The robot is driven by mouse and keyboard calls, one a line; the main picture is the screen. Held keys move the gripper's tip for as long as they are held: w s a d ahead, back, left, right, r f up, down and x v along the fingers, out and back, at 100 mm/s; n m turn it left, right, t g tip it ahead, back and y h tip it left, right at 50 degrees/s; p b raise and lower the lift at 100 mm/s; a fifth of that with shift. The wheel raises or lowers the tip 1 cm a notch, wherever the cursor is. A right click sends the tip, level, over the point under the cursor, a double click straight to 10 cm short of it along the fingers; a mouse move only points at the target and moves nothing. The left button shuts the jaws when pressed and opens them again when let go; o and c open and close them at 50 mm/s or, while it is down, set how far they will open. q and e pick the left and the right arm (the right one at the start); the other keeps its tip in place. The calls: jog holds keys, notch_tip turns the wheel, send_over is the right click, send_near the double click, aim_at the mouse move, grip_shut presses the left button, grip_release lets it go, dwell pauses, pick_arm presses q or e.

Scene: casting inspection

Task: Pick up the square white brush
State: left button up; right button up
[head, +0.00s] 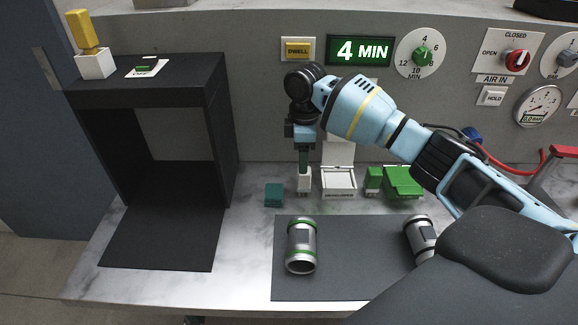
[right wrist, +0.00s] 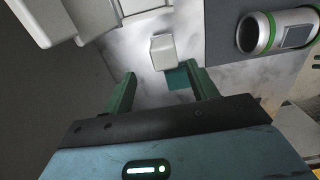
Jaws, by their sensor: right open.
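A small white square block, which appears to be the square white brush (head: 304,182), stands on the marble counter near the back wall. It also shows in the right wrist view (right wrist: 163,51), beyond the fingertips and between their lines. My right gripper (head: 304,164) points down right above it in the head view. In the right wrist view the two green fingers (right wrist: 162,82) are spread apart with nothing gripped. I cannot tell whether the tips touch the brush. My left gripper is not in view.
A teal block (head: 273,194) lies just left of the brush, a white tray (head: 338,184) and green tray (head: 403,184) to its right. Two metal cylinders (head: 301,246) (head: 420,238) are on the dark mat (head: 350,283). A black open box (head: 212,140) stands left.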

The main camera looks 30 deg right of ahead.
aim_at(304, 178)
jog(key=shift+w, duration=0.1)
jog(key=shift+s, duration=0.2)
jog(key=shift+s+f, duration=0.1)
jog(key=shift+f, duration=1.4)
jog(key=f, duration=0.3)
jog(key=shift+s+f, duration=0.25)
jog(key=shift+s, duration=0.05)
jog(key=shift+f, duration=0.55)
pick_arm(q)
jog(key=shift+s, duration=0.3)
